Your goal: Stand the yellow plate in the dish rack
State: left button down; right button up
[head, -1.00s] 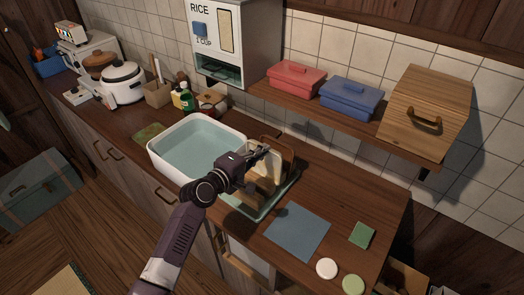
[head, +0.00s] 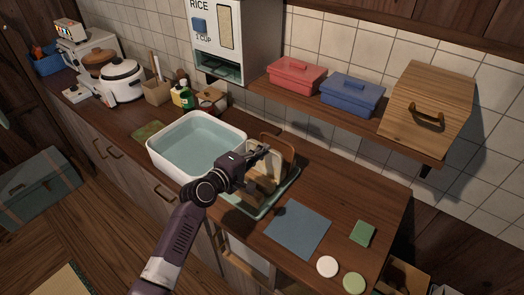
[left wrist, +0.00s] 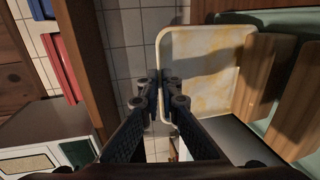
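The yellow plate (head: 266,158) is pale cream-yellow, square with rounded corners. It stands on edge at the dish rack, partly hidden by my gripper in the head view. Its face shows with yellow patches in the left wrist view (left wrist: 205,65). The dish rack (head: 264,213) has a green tray and brown wooden uprights; it also shows in the left wrist view (left wrist: 290,18). My left gripper (head: 264,151) is at the plate's upper edge. In the left wrist view its fingertips (left wrist: 164,95) are close together on the plate's near edge. My right gripper is not in view.
A white basin of water (head: 197,147) stands left of the rack. A blue-grey cloth (head: 298,229), a green sponge (head: 363,233) and two round pieces lie to the right. A shelf (head: 340,122) with boxes is behind. The counter's right part has bare room.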

pick_arm(q)
jog(key=shift+f, duration=0.15)
jog(key=shift+f+b, duration=0.25)
jog(key=shift+b, duration=0.1)
jog(key=shift+f+b, duration=0.55)
jog(key=shift+f, duration=0.1)
dwell(1.0)
jog(key=c, duration=2.1)
grip_release()
jog(key=shift+f, duration=0.1)
jog(key=v, duration=1.2)
